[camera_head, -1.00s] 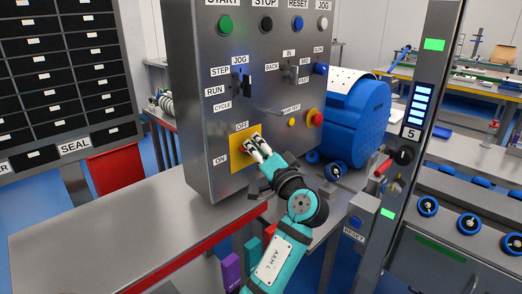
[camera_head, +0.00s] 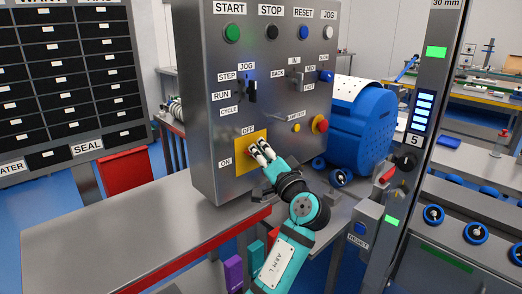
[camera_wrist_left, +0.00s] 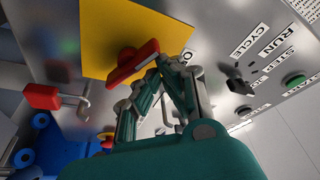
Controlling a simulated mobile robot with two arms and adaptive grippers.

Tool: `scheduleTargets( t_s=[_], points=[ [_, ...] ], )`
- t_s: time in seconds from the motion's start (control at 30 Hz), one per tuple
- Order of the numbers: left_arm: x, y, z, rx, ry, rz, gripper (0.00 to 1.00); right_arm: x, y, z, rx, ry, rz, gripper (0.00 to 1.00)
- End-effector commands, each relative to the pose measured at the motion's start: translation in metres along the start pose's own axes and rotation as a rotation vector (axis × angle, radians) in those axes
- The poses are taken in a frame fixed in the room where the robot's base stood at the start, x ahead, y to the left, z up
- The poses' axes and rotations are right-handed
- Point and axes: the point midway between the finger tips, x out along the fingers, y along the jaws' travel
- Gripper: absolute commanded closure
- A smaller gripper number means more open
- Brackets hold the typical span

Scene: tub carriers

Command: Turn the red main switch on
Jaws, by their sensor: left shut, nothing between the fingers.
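The red main switch is a red handle (camera_wrist_left: 128,65) on a yellow plate (camera_head: 239,161) low on the grey control panel. OFF is printed above the plate and ON at its left. In the head view the fingers hide most of the handle. My left gripper (camera_head: 261,154) is at the plate, its fingers shut with nothing between them. In the left wrist view its fingertips (camera_wrist_left: 159,66) are right beside the handle's side; I cannot tell whether they touch. I cannot tell exactly which label the handle points to. My right gripper is not in view.
The panel also bears a black JOG/RUN selector (camera_head: 251,91), a green START button (camera_head: 232,33) and a red emergency stop (camera_head: 320,124). A blue drum (camera_head: 360,130) stands to the right. A bare grey table (camera_head: 120,235) is at lower left.

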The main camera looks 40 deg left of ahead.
Motion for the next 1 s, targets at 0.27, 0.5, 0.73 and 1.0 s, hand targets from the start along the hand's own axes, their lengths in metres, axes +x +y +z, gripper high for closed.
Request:
scheduleTargets(
  t_s=[0.27,0.5,0.73,1.0],
  points=[
    [0.000,0.000,0.000,0.000,0.000,0.001,1.00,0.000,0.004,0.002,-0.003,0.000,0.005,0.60],
    [0.000,0.000,0.000,0.000,0.000,0.001,1.00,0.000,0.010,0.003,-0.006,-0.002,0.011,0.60],
    [0.000,0.000,0.000,0.000,0.000,0.001,1.00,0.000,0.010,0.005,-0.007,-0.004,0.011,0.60],
    [-0.028,0.002,0.000,-0.001,0.000,0.006,1.00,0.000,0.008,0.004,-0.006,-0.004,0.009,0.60]
  ],
)
